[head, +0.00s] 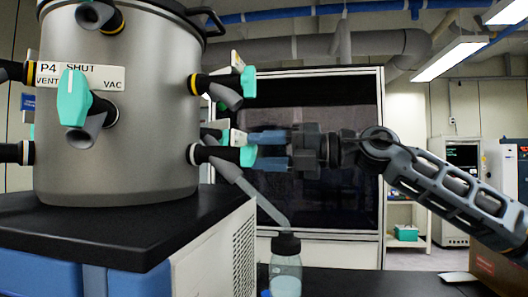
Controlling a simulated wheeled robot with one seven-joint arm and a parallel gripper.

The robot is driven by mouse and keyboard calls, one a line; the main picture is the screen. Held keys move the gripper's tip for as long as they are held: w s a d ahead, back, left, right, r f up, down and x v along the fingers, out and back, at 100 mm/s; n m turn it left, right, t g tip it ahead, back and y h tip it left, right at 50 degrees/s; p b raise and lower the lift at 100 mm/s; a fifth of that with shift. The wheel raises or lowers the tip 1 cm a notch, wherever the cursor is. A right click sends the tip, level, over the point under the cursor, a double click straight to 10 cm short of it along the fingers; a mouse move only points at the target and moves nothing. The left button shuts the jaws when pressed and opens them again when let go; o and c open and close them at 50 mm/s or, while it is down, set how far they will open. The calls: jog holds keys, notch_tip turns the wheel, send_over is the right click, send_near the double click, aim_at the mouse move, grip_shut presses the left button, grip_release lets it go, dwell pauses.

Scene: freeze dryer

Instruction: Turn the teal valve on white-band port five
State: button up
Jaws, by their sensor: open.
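The teal valve (248,156) sits on a white-banded black port (205,154) low on the right side of the grey drum (150,150). No number for this port is readable. A grey tube (262,201) slopes from this port down to a clear bottle (286,274). My gripper (258,150) comes in from the right, open, with its two blue fingers one above the other. The fingertips are right at the valve's outer end and overlap it in the head view. Whether they touch it I cannot tell.
Another teal valve (248,82) is above, on a yellow-banded port. A teal valve (73,98) on the drum's front has a label (80,75) reading P4 SHUT. A black worktop (120,225) lies under the drum. A dark-panelled cabinet (330,200) stands behind my gripper.

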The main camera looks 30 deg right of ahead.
jog(key=b+v, duration=0.2)
jog(key=v, duration=0.5)
jog(key=shift+s+d, duration=0.25)
jog(key=shift+d, duration=0.05)
